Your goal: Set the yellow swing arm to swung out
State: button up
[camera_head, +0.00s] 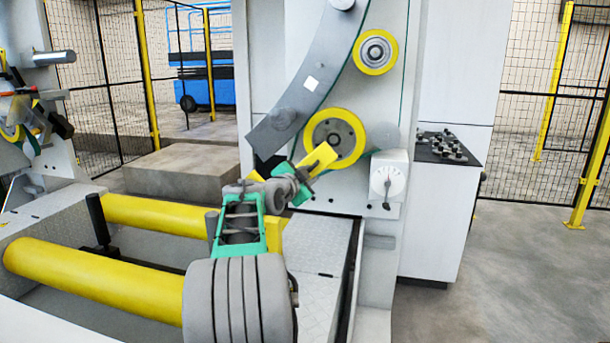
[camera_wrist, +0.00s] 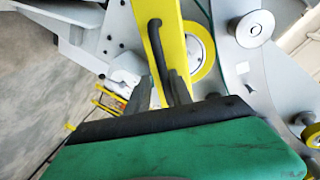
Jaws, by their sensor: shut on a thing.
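The yellow swing arm (camera_head: 318,159) is a short bar in the head view, sloping down and left from the large yellow-rimmed roller (camera_head: 356,127). In the wrist view the swing arm (camera_wrist: 174,32) runs upright through the middle, with a black bar handle (camera_wrist: 155,38) along its face. My gripper (camera_head: 301,178) is at the swing arm's lower end. In the wrist view my gripper (camera_wrist: 161,80) has its fingers on both sides of the handle's lower part, shut on it. The exact contact is partly hidden by the fingers.
A grey curved plate (camera_head: 312,85) rises beside the rollers, with a smaller yellow roller (camera_head: 390,48) above. A white dial box (camera_head: 389,176) sits at lower right. Two yellow cylinders (camera_head: 90,283) lie at left. Mesh fencing (camera_head: 550,62) stands behind; open floor (camera_head: 530,250) shows at right.

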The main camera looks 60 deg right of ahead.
jog(key=a, duration=0.7)
jog(key=shift+s+a+r, duration=0.25)
jog(key=shift+a+r, duration=0.1)
jog(key=shift+r, duration=0.1)
